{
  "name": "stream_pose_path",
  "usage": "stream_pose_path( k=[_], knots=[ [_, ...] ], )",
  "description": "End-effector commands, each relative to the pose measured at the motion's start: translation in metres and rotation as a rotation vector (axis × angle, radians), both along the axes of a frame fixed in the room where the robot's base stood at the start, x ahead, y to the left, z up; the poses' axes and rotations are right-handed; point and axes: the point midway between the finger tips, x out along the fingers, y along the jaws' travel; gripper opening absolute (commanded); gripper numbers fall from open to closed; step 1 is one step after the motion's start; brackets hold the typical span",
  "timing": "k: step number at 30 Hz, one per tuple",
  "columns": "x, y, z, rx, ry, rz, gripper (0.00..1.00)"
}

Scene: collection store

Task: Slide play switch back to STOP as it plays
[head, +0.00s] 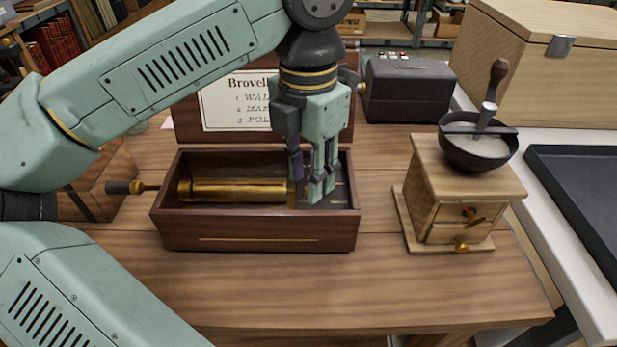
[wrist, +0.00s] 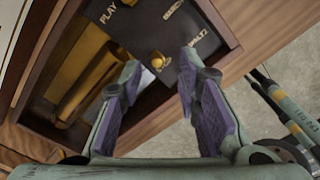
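The open wooden music box (head: 255,243) stands on the table, with a brass cylinder (head: 235,190) inside at left and a dark control panel (head: 340,190) at right. In the wrist view the panel (wrist: 190,65) carries a legible PLAY label at upper left and another reading like WALTZ at right. A small brass knob (wrist: 157,60) sits beside a partly hidden label; I cannot tell for certain whether it is the play switch. My gripper (head: 307,190) points down over the panel. Its purple-padded fingers (wrist: 161,64) are apart, one on each side of the knob, with no visible contact.
A crank (head: 130,187) sticks out at the box's left. The raised lid (head: 190,115) holds a printed card behind my gripper. A wooden coffee grinder (head: 460,190) stands to the right, and a dark case (head: 410,90) behind. The front tabletop is clear.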

Motion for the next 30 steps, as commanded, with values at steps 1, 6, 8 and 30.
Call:
stream_pose_path(
  k=[1, 6, 8, 30],
  knots=[
    [0.001, 0.000, 0.011, 0.001, -0.004, 0.001, 0.31],
    [0.000, -0.001, 0.048, 0.000, -0.004, 0.000, 0.31],
    [0.000, -0.001, 0.061, 0.001, -0.003, 0.001, 0.31],
    [-0.001, 0.000, 0.103, 0.001, -0.001, -0.002, 0.31]
  ],
)
